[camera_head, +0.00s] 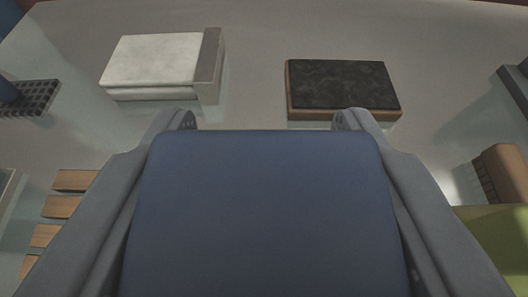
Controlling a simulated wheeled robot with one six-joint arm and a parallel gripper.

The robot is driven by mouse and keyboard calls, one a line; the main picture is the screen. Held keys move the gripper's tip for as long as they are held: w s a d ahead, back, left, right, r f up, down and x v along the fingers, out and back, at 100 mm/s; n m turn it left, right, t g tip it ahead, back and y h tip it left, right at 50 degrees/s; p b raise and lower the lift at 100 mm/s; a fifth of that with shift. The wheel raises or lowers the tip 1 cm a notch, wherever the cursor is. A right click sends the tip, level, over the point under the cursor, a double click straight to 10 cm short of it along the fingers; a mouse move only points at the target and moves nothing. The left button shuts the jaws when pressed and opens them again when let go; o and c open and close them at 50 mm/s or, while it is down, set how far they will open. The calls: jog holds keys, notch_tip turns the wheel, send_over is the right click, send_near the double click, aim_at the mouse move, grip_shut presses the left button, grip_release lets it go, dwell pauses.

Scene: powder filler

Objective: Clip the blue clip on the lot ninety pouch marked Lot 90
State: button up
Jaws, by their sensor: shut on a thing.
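My gripper (268,120) is in the lower middle, with one grey finger on each side. It is shut on a wide, smooth, dark blue piece (265,215) that fills the space between the fingers. The near end of this piece is cut off by the frame. Its colour fits the blue clip, but I cannot tell its full shape. No marking "Lot 90" can be read on anything in view, and I cannot tell any pouch for certain.
A white block with a grey edge strip (155,62) lies at the back left. A dark-topped slab with a brown edge (342,85) lies at the back right. Wooden slats (62,207) and a dark grid (35,97) are left; brown (505,170) and green (495,235) things are right.

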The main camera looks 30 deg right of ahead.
jog(key=shift+f, duration=0.75)
dwell(0.6)
jog(key=o, duration=1)
jog(key=v, duration=1.7)
jog(key=s+a+f+n+t+y, duration=0.2)
jog(key=s+a, duration=0.3)
jog(key=a, duration=0.5)
jog(key=s+a+f+n+t+y, duration=0.2)
jog(key=s+a, duration=0.2)
jog(key=a, duration=0.7)
jog(key=s+a+f+n+t+y, duration=0.2)
jog(key=s+a, duration=0.3)
jog(key=a, duration=0.5)
jog(key=shift+s+a+y, duration=0.3)
jog(key=shift+a+y, duration=0.05)
jog(key=shift+y, duration=0.15)
